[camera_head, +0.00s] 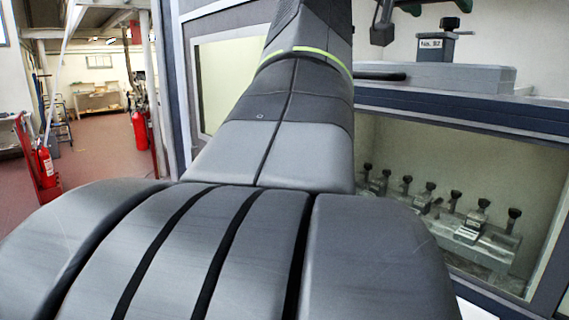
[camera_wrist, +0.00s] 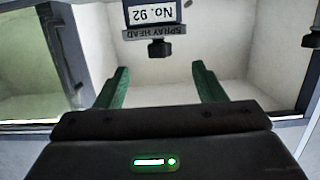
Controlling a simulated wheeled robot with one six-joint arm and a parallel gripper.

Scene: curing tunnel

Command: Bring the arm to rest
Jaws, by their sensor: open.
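My gripper (camera_wrist: 160,76) is open in the wrist view, its two green fingers spread with nothing between them. A grey spray head (camera_wrist: 153,33) labelled No. 92 appears upside down at the top of that view, beyond the fingertips and apart from them. In the head view the same spray head (camera_head: 432,46) stands upright on a grey block (camera_head: 460,77). My gripper (camera_head: 437,8) shows only in part above it, at the top edge. My arm fills the middle of the head view and hides much behind it.
Below the block, a lit bay (camera_head: 470,165) holds a rack (camera_head: 470,238) with several black-knobbed fixtures. A window panel (camera_head: 228,80) is left of my arm. Red fire extinguishers (camera_head: 140,130) stand at the left, with open floor (camera_head: 100,155) around them.

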